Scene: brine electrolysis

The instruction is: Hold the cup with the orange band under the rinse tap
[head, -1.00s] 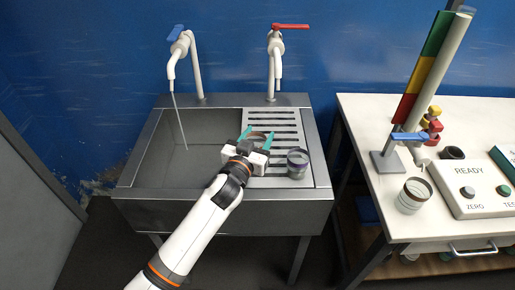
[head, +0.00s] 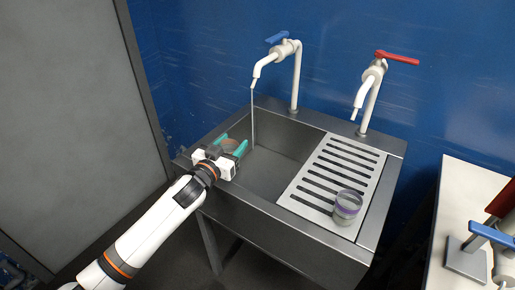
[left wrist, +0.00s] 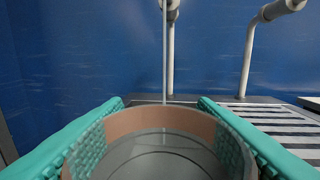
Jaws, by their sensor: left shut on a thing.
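My left gripper (head: 232,149) is shut on the cup with the orange band (head: 229,145), which shows small between its teal fingers in the head view. In the left wrist view the cup's orange-brown rim band (left wrist: 165,121) is large between both teal pads, and the cup looks upright and clear inside. The gripper is over the left part of the sink basin. The rinse tap (head: 264,66) with the blue lever runs a thin stream (head: 253,118) into the basin. The stream falls beyond the cup, apart from it in the head view. My right gripper is not in view.
A second cup with a purple band (head: 347,207) stands on the slotted drainboard (head: 325,178) at the sink's right. A red-levered tap (head: 369,85) stands behind the drainboard. A white bench (head: 453,195) is at the far right. The basin (head: 275,160) is otherwise empty.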

